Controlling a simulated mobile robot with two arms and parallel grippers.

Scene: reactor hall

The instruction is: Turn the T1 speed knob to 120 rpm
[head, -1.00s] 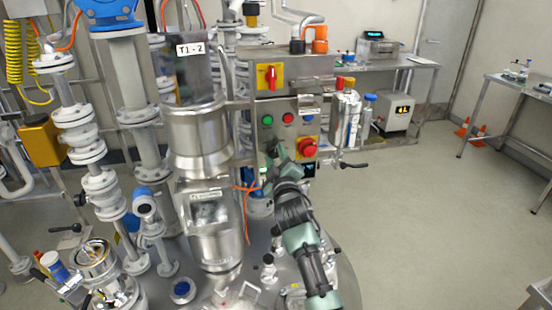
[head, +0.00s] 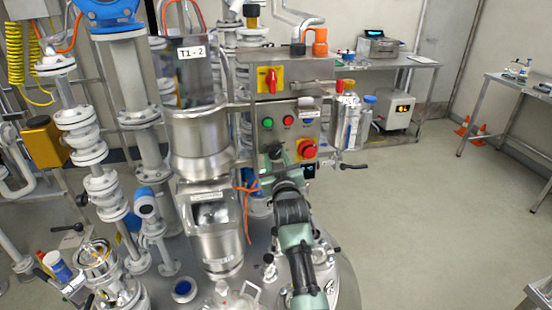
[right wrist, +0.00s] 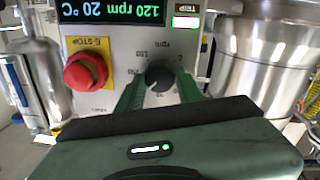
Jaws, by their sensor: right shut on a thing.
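The dark round speed knob (right wrist: 158,76) shows in the right wrist view on the grey control panel (right wrist: 205,50). A scale marked rpm surrounds it, and its white pointer line is partly visible. My right gripper (right wrist: 157,86) is shut on the knob, with one green finger on each side. The display (right wrist: 115,11), upside down in that view, reads 120 rpm and 20 °C. In the head view my right gripper (head: 274,160) is at the lower left of the panel (head: 290,106) and hides the knob. My left gripper is not in view.
The red E-stop button (right wrist: 86,72) sits close beside the knob; it also shows in the head view (head: 307,149). Green (head: 267,123) and red (head: 288,120) buttons are above my gripper. The steel T1-2 vessel (head: 198,140) stands left of my arm. The floor at right is open.

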